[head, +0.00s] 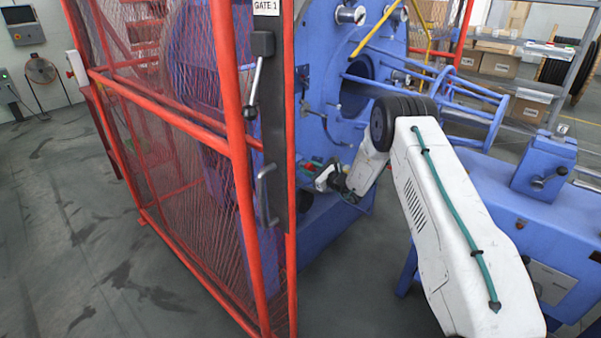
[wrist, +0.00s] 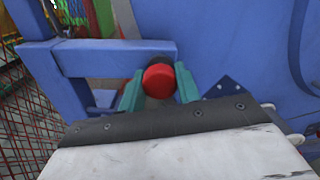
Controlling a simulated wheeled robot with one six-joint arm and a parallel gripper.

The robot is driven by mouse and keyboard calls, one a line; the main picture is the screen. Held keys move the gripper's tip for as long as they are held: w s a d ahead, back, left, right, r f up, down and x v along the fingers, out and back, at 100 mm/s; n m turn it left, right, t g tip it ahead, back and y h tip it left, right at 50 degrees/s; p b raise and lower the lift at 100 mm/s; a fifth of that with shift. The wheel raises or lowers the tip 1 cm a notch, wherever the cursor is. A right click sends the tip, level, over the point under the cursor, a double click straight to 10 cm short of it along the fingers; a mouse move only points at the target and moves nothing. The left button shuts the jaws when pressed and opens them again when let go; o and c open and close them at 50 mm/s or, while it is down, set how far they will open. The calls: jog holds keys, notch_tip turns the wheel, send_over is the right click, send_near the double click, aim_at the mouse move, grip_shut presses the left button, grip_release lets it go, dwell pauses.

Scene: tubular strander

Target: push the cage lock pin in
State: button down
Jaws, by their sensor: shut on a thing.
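The cage lock pin shows in the wrist view as a round red knob (wrist: 158,80) with a dark part behind it, in front of the blue machine. My gripper (wrist: 160,90) has its two teal fingers shut on the knob, one on each side. A blue bracket bar (wrist: 115,57) runs from the left up to the pin. How deep the pin sits is hidden behind the knob. In the head view my gripper (head: 322,175) is low at the blue machine's front, right of the open gate edge, and the pin is too small to make out clearly.
The red mesh guard (head: 180,150) with its GATE 1 post and handle (head: 266,190) stands close left of my arm. The blue strander plate (head: 325,100) rises behind the gripper. A blue machine bed (head: 500,205) lies right. Grey floor (head: 70,240) is clear at left.

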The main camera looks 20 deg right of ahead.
jog(key=c, duration=1)
grip_release()
jog(key=shift+w+a, duration=0.15)
jog(key=shift+s+d, duration=0.35)
jog(key=shift+s, duration=0.05)
jog(key=v, duration=0.7)
